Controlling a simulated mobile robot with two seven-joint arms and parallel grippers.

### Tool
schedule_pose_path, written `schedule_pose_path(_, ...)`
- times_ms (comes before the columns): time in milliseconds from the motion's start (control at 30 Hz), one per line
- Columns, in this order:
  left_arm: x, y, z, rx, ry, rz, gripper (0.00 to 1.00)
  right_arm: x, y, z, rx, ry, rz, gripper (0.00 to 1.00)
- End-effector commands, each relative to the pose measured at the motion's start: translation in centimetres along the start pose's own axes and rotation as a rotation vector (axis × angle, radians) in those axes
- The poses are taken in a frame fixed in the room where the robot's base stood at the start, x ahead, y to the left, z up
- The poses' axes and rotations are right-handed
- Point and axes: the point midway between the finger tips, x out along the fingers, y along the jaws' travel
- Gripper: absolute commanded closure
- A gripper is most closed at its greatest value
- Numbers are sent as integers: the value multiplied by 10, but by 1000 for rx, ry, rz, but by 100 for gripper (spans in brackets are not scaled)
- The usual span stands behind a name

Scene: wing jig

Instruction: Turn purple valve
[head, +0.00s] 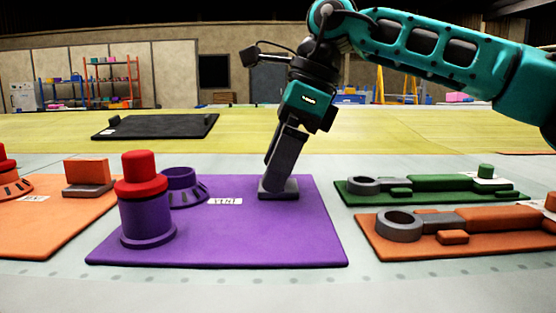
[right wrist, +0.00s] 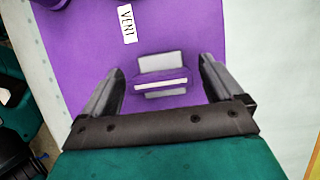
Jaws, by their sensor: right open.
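The purple panel (head: 245,245) lies on the pale table. On its left stands a purple cylinder (head: 146,220) with a red cap (head: 140,172), and behind it a low purple ring fitting (head: 182,186). On its right is a small purple block with grey plates (right wrist: 163,75), clear in the right wrist view; the head view shows its grey base, mostly hidden by my gripper. My right gripper (head: 276,178) points down over this block. In the right wrist view its open fingers (right wrist: 161,66) are either side of the block; contact cannot be told. My left gripper is not in view.
An orange panel (head: 30,235) with a block lies to the left. A green panel (head: 430,184) and another orange panel (head: 385,252) with grey rings lie to the right. A dark panel (head: 150,126) lies behind. A white label (head: 225,201) is on the purple panel.

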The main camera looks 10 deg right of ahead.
Motion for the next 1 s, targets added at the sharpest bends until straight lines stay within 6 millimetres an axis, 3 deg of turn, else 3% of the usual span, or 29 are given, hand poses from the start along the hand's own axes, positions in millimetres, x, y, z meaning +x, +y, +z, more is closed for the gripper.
schedule_pose_path(67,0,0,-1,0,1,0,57,0,0,0,0,0,0,7)
schedule_pose_path(633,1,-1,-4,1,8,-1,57,0,0,0,0,0,0,62)
schedule_pose_path(1000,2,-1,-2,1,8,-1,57,0,0,0,57,-2,-24,62)
